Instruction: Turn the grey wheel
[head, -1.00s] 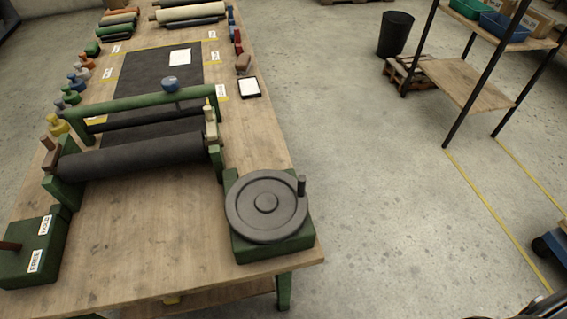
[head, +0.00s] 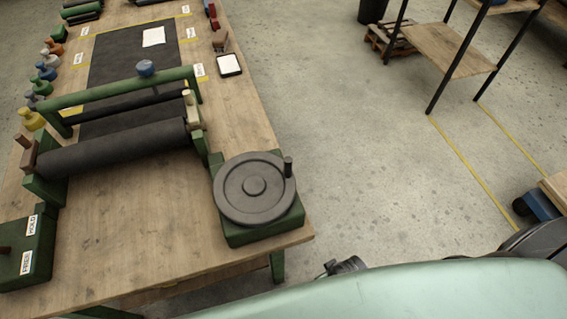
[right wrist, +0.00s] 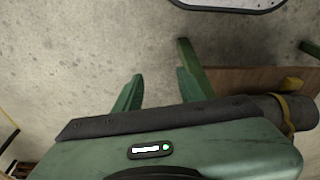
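The grey wheel (head: 254,187) lies flat on a green block (head: 262,232) at the table's near right corner. Its upright knob (head: 288,166) stands on the rim at the upper right. My right gripper (right wrist: 159,74) shows in the right wrist view with its two green fingers apart and nothing between them. It points toward the floor and a green table leg (right wrist: 194,70). The wheel is not seen in that view. A pale green part of my right arm fills the lower right of the head view, apart from the wheel. My left gripper is not in view.
A dark roller (head: 115,148) in a green frame lies left of the wheel on the wooden table (head: 120,240). A green box (head: 28,252) with labels sits at the near left. A shelf rack (head: 445,50) stands at the right, with open floor (head: 350,150) between.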

